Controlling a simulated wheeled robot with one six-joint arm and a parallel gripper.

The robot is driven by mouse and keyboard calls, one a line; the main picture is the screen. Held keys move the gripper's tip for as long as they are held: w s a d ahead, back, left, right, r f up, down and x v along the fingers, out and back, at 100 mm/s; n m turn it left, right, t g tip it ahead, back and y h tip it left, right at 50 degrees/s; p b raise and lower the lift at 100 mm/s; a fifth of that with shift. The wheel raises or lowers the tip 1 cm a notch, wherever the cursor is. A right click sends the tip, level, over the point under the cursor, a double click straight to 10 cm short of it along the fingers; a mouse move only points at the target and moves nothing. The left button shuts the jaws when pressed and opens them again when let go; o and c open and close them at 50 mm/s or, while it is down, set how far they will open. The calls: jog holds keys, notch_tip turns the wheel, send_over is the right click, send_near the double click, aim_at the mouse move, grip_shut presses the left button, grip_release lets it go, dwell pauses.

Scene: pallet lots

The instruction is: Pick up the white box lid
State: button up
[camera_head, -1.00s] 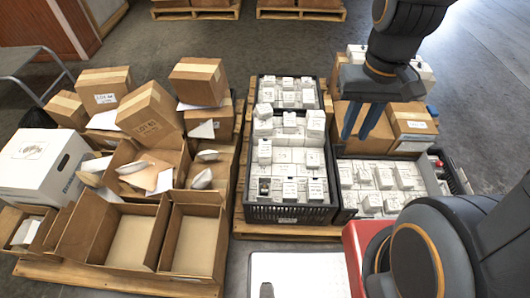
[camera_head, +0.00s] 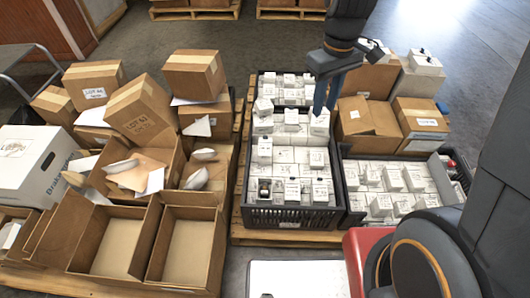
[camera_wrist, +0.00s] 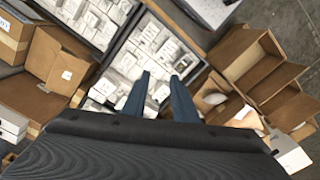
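The white box (camera_head: 40,180) stands at the left edge in the head view, partly cut off by the frame. Its white lid (camera_head: 28,146) forms the top and bears a printed label. My gripper (camera_head: 326,108) hangs above the black crates of small white boxes, well to the right of the white box. Its two blue fingers are apart with nothing between them. The wrist view also shows the open fingers (camera_wrist: 160,76) over the crates. I cannot tell the lid for certain in the wrist view.
Open cardboard boxes (camera_head: 125,240) and closed cartons (camera_head: 140,108) crowd the left pallet beside the white box. Black crates (camera_head: 290,217) of small white boxes fill the middle pallet. More cartons (camera_head: 420,122) stand at the right. Bare floor (camera_head: 290,45) lies behind the pallets.

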jog(key=w+a+f+n+b, duration=0.3)
jog(key=w+f+b, duration=0.1)
jog(key=w+f, duration=0.3)
jog(key=w+a+f+n+b, duration=0.3)
jog(key=w+a+f+b, duration=0.1)
jog(key=w+f, duration=0.25)
jog(key=n+b, duration=0.6)
jog(key=b, duration=0.1)
send_near(265, 146)
jog(key=w, duration=0.1)
jog(key=w+r, duration=0.1)
jog(key=w, duration=0.2)
jog(key=shift+d+r, duration=0.2)
jog(key=shift+d, duration=0.1)
jog(key=shift+a+f+b, duration=0.15)
jog(key=shift+f+b, duration=0.4)
jog(key=shift+f, duration=1.45)
jog(key=shift+a+f+b, duration=0.1)
jog(key=shift+f+b, duration=0.45)
jog(key=shift+f, duration=1.4)
jog(key=shift+c, duration=0.2)
grip_shut()
